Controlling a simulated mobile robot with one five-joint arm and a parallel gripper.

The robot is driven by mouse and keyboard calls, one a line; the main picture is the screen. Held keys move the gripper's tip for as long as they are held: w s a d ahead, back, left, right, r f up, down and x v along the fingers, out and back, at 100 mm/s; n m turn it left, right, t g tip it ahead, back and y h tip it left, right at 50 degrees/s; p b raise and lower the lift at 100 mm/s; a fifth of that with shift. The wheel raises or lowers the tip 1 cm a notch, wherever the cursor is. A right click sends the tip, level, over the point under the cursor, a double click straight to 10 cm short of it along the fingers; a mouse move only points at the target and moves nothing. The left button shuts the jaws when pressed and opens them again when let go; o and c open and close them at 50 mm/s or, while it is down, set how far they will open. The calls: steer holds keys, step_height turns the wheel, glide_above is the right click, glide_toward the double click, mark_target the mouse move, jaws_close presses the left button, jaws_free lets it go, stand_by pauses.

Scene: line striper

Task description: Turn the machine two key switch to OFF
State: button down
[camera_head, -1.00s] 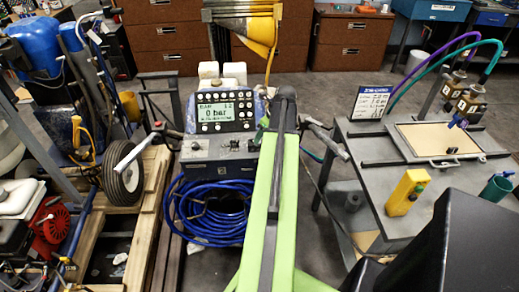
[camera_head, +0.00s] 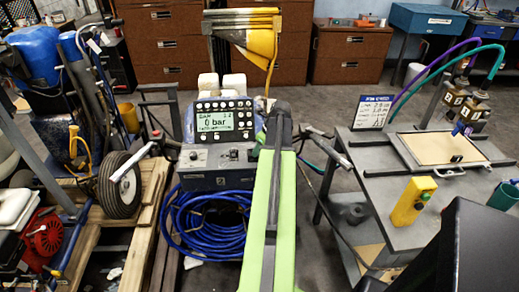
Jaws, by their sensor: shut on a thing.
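The line striper in the middle has a black keypad panel with a lit display (camera_head: 213,122) reading 0 bar. Below it is a grey control box (camera_head: 215,166) with small knobs and switches on its face. I cannot make out which of these is the key switch, or its position. My green arm with a dark top strip rises from the bottom edge and ends just right of the display panel. It covers the right side of the control box. My gripper is hidden behind the arm's end, and its jaws do not show.
A coiled blue hose (camera_head: 207,222) hangs below the control box. A grey workbench (camera_head: 385,178) with a yellow button box (camera_head: 413,200) stands at right. A wheeled cart with a black tyre (camera_head: 121,184) and a wooden pallet (camera_head: 145,225) are at left. Brown cabinets line the back.

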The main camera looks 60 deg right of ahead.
steer(key=shift+d, duration=0.1)
steer(key=shift+n, duration=0.3)
steer(key=n, duration=0.2)
steer(key=n+y, duration=0.2)
steer(key=n, duration=0.1)
steer(key=shift+w+d+n, duration=0.15)
steer(key=shift+d+n, duration=0.15)
steer(key=n+g, duration=0.1)
steer(key=n, duration=0.1)
steer(key=n+g+y, duration=0.1)
steer(key=n, duration=0.2)
steer(key=shift+w+n+y, duration=0.1)
steer(key=shift+n+y, duration=0.2)
steer(key=c, duration=1.1)
jaws_free()
steer(key=shift+o, duration=0.2)
